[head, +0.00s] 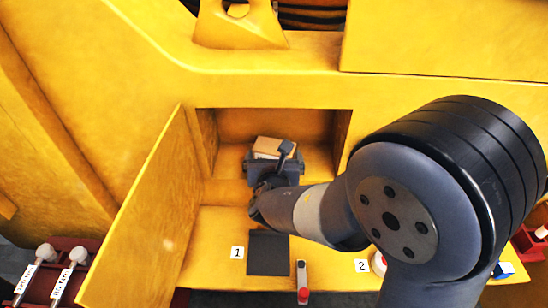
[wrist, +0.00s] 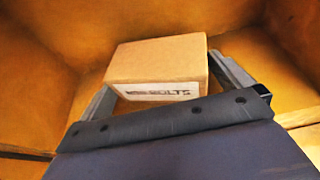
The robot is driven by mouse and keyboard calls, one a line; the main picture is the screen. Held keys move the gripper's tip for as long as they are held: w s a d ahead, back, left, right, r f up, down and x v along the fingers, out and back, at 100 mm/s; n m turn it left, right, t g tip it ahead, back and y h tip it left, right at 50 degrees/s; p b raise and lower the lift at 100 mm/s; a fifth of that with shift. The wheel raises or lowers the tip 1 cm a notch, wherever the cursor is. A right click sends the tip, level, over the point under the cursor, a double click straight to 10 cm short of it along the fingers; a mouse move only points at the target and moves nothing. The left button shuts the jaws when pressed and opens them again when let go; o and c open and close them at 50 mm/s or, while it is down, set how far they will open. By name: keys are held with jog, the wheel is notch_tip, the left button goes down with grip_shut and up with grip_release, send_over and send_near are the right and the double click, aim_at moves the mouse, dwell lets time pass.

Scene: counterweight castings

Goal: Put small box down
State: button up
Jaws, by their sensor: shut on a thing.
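The small box (head: 268,147) is a brown cardboard box inside the yellow compartment, beyond my gripper in the head view. In the wrist view the box (wrist: 158,62) shows a white label ending in "BOLTS". My gripper (head: 274,158) reaches into the compartment opening and is shut on the box, with one finger on each side of it. The gripper also shows in the wrist view (wrist: 160,85). The box's underside is hidden, so I cannot tell whether it touches the compartment floor.
A yellow door (head: 150,220) stands open at the left of the compartment (head: 328,165). On the ledge in front are a dark square pad (head: 268,254) by label 1 (head: 237,253), a red-tipped grey item (head: 302,282) and label 2 (head: 361,266).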

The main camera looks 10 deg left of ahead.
aim_at(274, 152)
notch_tip(274, 152, up, 10)
jog(key=shift+r+p, duration=0.1)
jog(key=shift+p, duration=1.05)
